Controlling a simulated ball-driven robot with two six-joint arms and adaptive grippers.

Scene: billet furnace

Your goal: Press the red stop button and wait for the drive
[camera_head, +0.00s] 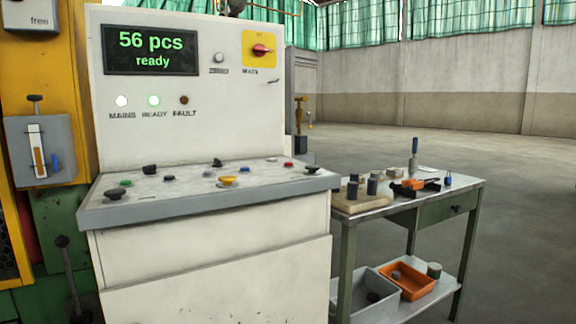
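A white control console (190,245) stands at the left of the head view, with a sloping desk (150,192) of small buttons and knobs. A small red button (288,164) sits at the desk's far right edge. The display (151,50) above reads "56 pcs ready". The READY lamp (154,101) glows green, the MAINS lamp (122,101) white; the FAULT lamp (184,100) is dark. Neither gripper shows.
A red rotary switch (261,50) on a yellow plate is on the upright panel. A workbench (384,207) with tools and dark cylinders stands to the right, with an orange bin (414,286) and a grey bin (350,291) below. The floor (520,225) beyond is clear.

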